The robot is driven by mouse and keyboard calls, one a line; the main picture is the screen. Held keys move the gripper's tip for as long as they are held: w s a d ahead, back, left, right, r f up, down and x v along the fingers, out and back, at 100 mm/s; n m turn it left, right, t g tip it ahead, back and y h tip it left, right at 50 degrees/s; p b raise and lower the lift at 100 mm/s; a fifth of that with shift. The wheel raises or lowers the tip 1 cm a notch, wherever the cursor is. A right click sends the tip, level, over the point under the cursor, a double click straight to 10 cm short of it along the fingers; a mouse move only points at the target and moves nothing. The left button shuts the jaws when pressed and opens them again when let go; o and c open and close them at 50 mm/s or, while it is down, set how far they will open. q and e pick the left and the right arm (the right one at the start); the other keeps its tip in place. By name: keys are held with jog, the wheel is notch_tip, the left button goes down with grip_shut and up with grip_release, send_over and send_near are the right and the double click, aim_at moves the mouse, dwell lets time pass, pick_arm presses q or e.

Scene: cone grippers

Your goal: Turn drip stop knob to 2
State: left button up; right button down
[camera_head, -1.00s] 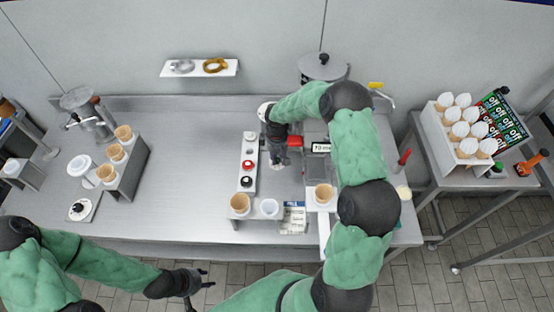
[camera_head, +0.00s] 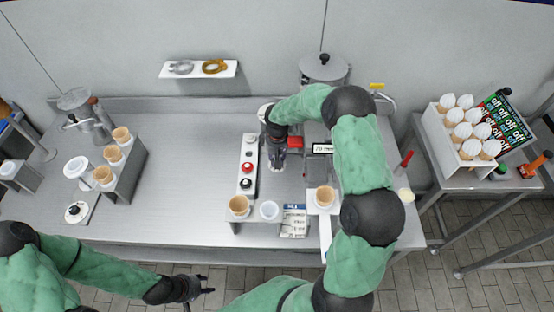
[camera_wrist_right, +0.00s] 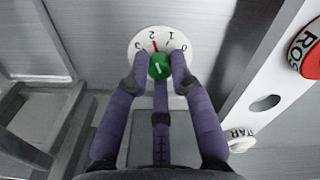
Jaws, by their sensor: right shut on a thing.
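The drip stop knob (camera_wrist_right: 160,66) is small and green with a white line on it. It sits in front of a white round dial (camera_wrist_right: 141,41) marked 0, 1, 2 and 3. A red pointer (camera_wrist_right: 155,46) lies close to the 2. My right gripper's fingers (camera_wrist_right: 160,78) are shut around the knob in the right wrist view. In the head view my right gripper (camera_head: 279,158) reaches down by the counter machine, and the knob is hidden there. My left gripper (camera_head: 204,284) is open and empty in front of the counter's front edge.
A white switch panel (camera_head: 248,165) with red and black buttons stands close beside my right gripper. A cone stand (camera_head: 128,170) is at the left of the counter (camera_head: 190,180). A side table with a cone box (camera_head: 440,128) stands right.

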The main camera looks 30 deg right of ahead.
jog(key=c, duration=1.1)
grip_release()
notch_tip(320, 180, up, 12)
